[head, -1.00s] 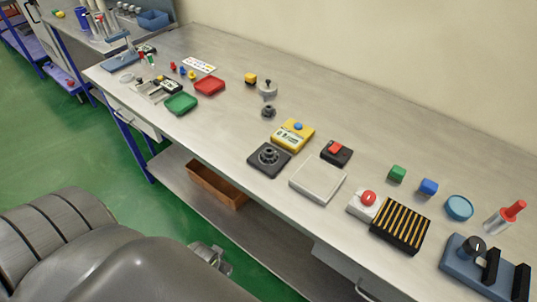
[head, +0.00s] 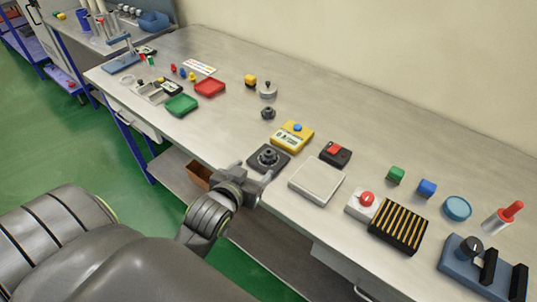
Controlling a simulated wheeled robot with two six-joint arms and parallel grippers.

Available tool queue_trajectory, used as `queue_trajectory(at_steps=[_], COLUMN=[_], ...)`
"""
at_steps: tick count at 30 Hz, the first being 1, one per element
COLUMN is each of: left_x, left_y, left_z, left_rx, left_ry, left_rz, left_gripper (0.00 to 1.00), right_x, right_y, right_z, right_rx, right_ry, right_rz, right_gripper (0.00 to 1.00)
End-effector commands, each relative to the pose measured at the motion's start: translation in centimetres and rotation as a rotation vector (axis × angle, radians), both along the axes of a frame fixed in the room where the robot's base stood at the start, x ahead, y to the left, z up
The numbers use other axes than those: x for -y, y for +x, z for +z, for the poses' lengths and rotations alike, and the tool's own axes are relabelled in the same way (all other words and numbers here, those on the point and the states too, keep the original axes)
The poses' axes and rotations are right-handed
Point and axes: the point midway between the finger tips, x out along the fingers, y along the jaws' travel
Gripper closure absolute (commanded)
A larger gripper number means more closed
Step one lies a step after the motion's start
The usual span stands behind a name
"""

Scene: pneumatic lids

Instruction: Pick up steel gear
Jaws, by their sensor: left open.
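A small dark grey gear-like piece with a raised hub (head: 268,112) stands alone on the bench, between the silver knobbed weight and the yellow device. A similar dark round toothed piece (head: 268,156) sits on a black square base (head: 285,170) near the front edge. I cannot tell for sure from their look which one is the steel gear. My left gripper (head: 256,178) is open and empty at the bench's front edge, just in front of the black base and apart from both pieces. My right gripper is not in view.
A yellow device with a blue button (head: 293,135) stands behind the black base, and a pale square plate (head: 317,181) is to its right. Red (head: 209,87) and green (head: 181,105) trays lie to the left. The bench between the green tray and the black base is clear.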

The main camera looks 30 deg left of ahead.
Motion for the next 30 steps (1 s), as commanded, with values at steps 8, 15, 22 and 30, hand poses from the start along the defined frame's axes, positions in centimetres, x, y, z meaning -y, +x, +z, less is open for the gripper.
queue_trajectory(at_steps=[8,15,22,30], left_x=[-0.9,-1.4,-1.7,-2.7], left_y=[4.5,7.3,8.2,10.4], left_z=[-1.8,-3.1,-3.6,-5.2], left_rx=[-0.003,-0.002,-0.003,-0.005], left_ry=[0.003,0.002,0.001,0.003], left_rz=[0.000,0.000,0.001,0.001], left_gripper=[0.33,0.33,0.33,0.33], right_x=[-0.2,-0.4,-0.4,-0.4], right_y=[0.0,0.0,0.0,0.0], right_z=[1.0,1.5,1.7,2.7], right_rx=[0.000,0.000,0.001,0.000], right_ry=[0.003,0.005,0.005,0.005], right_rz=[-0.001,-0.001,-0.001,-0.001], right_gripper=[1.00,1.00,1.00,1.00])
